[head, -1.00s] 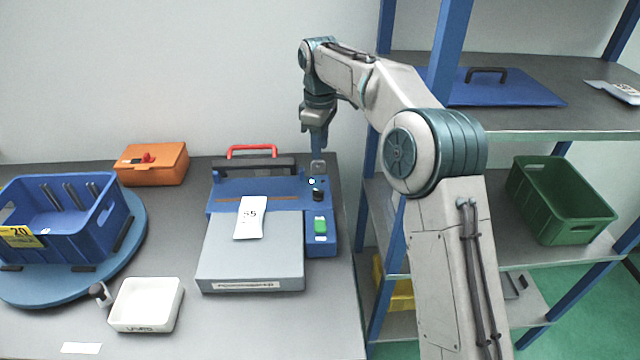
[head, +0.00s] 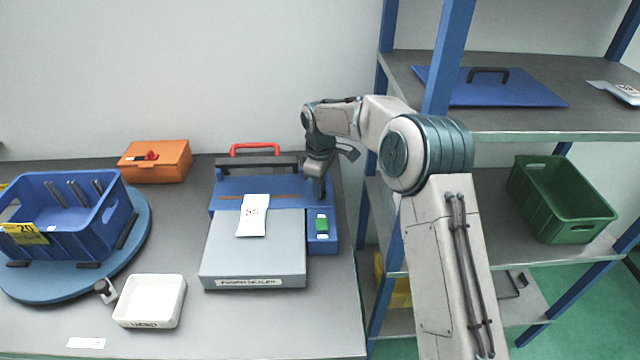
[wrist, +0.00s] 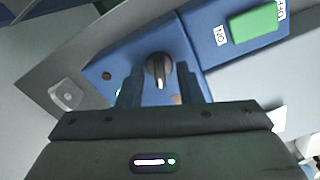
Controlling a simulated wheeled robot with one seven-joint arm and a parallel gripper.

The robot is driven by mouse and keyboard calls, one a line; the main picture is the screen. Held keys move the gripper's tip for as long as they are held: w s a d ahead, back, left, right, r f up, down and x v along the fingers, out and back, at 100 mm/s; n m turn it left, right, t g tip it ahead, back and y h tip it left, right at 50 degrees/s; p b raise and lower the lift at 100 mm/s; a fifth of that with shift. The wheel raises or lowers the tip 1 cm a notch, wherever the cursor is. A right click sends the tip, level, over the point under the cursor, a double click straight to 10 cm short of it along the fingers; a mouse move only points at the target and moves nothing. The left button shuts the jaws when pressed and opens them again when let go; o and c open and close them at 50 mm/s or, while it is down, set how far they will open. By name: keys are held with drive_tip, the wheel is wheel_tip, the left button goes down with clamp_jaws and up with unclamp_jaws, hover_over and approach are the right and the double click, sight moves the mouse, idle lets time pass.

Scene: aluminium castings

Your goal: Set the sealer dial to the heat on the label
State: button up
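The pouch sealer (head: 253,250) is a blue machine with a grey front plate and a red handle. A white label (head: 253,215) lies on it; its small print looks like 55. The dial (wrist: 158,70) is a dark round knob with a pale pointer line, on the blue panel in the wrist view. My gripper (head: 319,192) is over the sealer's right panel and hides the dial in the head view. In the wrist view its two fingers stand apart, one on each side of the dial, with narrow gaps visible. The dial's scale marks cannot be read.
A green switch (wrist: 254,24) sits beside the dial on the panel. A white tray (head: 150,301), a blue crate (head: 70,225) on a round turntable and an orange box (head: 155,162) stand to the left. A shelf rack (head: 480,125) stands close on the right.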

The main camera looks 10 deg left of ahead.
clamp_jaws()
drive_tip(key=shift+m, duration=0.3)
drive_tip(key=m+b, duration=0.1)
drive_tip(key=m, duration=1.1)
drive_tip(key=shift+m+b, duration=0.3)
drive_tip(key=m, duration=1.3)
drive_tip(key=shift+m+p, duration=0.3)
drive_tip(key=shift+p, duration=0.1)
